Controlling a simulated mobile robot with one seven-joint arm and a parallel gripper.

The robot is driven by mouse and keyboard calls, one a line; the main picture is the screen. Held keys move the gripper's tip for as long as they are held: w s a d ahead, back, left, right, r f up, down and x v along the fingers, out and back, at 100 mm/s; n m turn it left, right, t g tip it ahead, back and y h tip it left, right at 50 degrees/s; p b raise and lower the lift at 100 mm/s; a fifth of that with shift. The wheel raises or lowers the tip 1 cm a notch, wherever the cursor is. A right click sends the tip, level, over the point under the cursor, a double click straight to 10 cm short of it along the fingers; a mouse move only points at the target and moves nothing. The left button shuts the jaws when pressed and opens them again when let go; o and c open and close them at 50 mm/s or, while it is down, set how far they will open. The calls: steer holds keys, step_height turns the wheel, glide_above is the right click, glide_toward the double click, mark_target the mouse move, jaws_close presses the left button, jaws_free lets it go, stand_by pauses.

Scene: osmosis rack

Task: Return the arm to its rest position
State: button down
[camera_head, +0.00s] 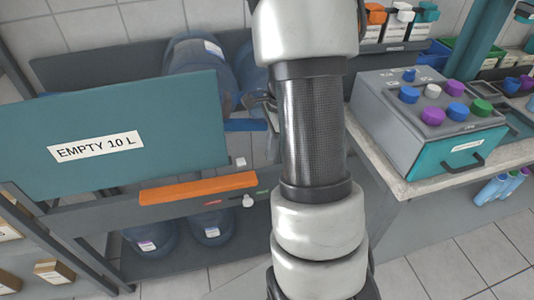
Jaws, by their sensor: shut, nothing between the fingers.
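My arm rises through the middle of the head view, with white joints and a dark carbon tube. Grey metal parts that look like my gripper (262,104) show just left of the tube, in front of the bottle rack. They are small and partly hidden behind the arm. The gripper appears shut, and I see nothing held in it.
A rack with a teal panel (120,120) labelled "EMPTY 10 L" and an orange bar (198,188) stands left. Large blue bottles (200,70) sit behind and below. A grey box (390,125) with coloured caps is on the right-hand counter (405,188). Tiled floor (470,250) shows at lower right.

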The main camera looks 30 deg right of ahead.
stand_by(0.4)
steer(key=s+a+r+n+t, duration=0.2)
steer(key=s+a+r+n, duration=0.2)
steer(key=a+r+n, duration=0.9)
steer(key=s+a+r+n+t+h, duration=0.1)
steer(key=s+a+r+n+t, duration=0.3)
steer(key=s+r+n, duration=0.55)
step_height(320, 180, up, 16)
steer(key=s+m+g+p, duration=0.1)
steer(key=p, duration=1.6)
steer(key=shift+s+a+f, duration=0.15)
steer(key=shift+s+a, duration=0.1)
steer(key=shift+a, duration=0.05)
steer(key=shift+d, duration=0.15)
